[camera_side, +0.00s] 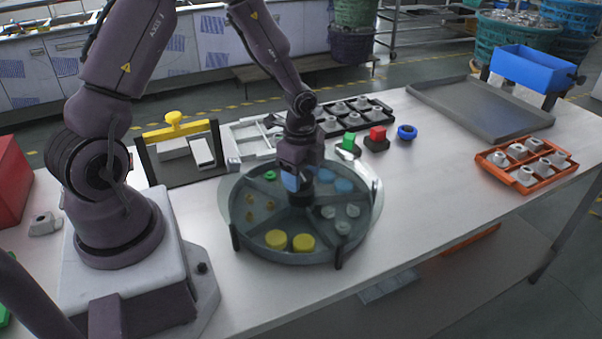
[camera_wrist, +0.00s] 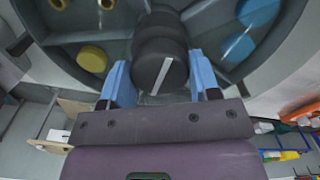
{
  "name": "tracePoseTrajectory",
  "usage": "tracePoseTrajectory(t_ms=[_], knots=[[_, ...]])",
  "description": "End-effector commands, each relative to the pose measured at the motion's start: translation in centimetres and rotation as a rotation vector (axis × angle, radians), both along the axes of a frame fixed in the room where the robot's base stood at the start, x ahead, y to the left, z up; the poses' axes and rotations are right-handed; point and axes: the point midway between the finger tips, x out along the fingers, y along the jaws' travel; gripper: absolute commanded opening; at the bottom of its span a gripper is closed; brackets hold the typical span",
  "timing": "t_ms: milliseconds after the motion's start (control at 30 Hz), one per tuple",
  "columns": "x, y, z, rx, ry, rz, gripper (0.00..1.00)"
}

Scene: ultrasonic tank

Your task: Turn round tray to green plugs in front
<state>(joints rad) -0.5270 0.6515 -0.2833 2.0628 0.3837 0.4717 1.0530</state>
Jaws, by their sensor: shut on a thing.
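The round tray (camera_side: 291,255) is a grey dish split into wedge compartments, standing on the table. My gripper (camera_side: 293,183) is over its middle, shut on the dark centre knob (camera_wrist: 160,62), with one blue finger on each side. A green plug (camera_side: 270,175) lies in the back left compartment, on the far side; others there may be hidden by my gripper. Two yellow discs (camera_side: 276,239) lie in the front compartment. Brass pieces (camera_side: 250,198) lie at the left, clear rings (camera_side: 343,228) at the right, and blue discs (camera_side: 343,186) at the back right.
Behind the tray are a green button block (camera_side: 348,145), a red button block (camera_side: 377,137), a blue round part (camera_side: 407,132) and a black rack (camera_side: 352,121). A yellow-handled frame (camera_side: 180,131) stands back left. An orange tray (camera_side: 526,164) is far right. The table right of the tray is clear.

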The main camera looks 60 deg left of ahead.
Motion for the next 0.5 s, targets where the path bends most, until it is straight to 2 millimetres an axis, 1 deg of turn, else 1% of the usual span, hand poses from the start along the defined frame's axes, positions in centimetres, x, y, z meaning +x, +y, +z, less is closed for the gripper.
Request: tracePoseTrajectory(t_ms=[367,400,500], knots=[[-0.07,0.03,0.1,0.002,0.002,-0.002,0.14],[-0.07,0.03,0.11,0.002,0.002,-0.002,0.61],[-0.06,0.03,0.09,0.001,0.002,-0.002,0.82]])
